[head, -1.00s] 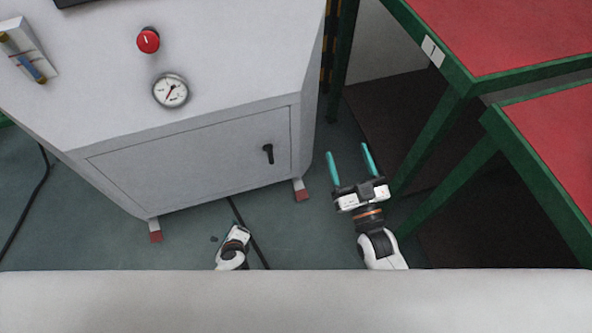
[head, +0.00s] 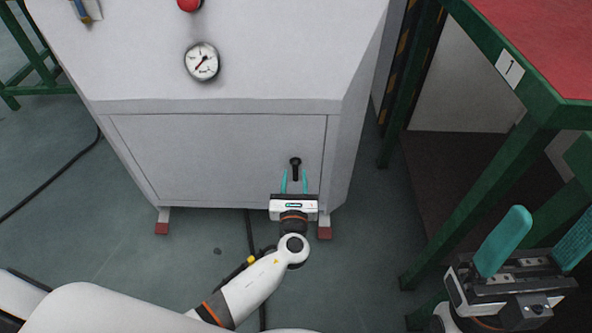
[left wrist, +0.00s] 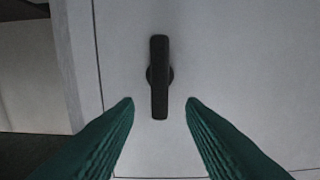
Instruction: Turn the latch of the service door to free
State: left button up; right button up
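The black latch (head: 295,167) stands upright on the right part of the grey service door (head: 215,158), on the front of the grey cabinet. In the left wrist view the latch (left wrist: 159,77) is a vertical bar over a round base. My left gripper (head: 294,176) is open in front of the door, just below and around the latch's lower end. In the left wrist view its teal fingers (left wrist: 160,104) lie on either side of the latch's lower end, with clear gaps. My right gripper (head: 535,240) is open and empty at the lower right, away from the door.
A pressure gauge (head: 202,62) and a red knob (head: 189,4) sit on the cabinet's sloped top. A green-framed table with a red top (head: 545,40) stands to the right, with my right gripper near its legs. A black cable (head: 60,180) runs on the floor at left.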

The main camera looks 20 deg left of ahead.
aim_at(295, 169)
pick_arm(q)
jog(key=shift+b+x, duration=0.6)
jog(key=shift+x, duration=1.75)
grip_shut()
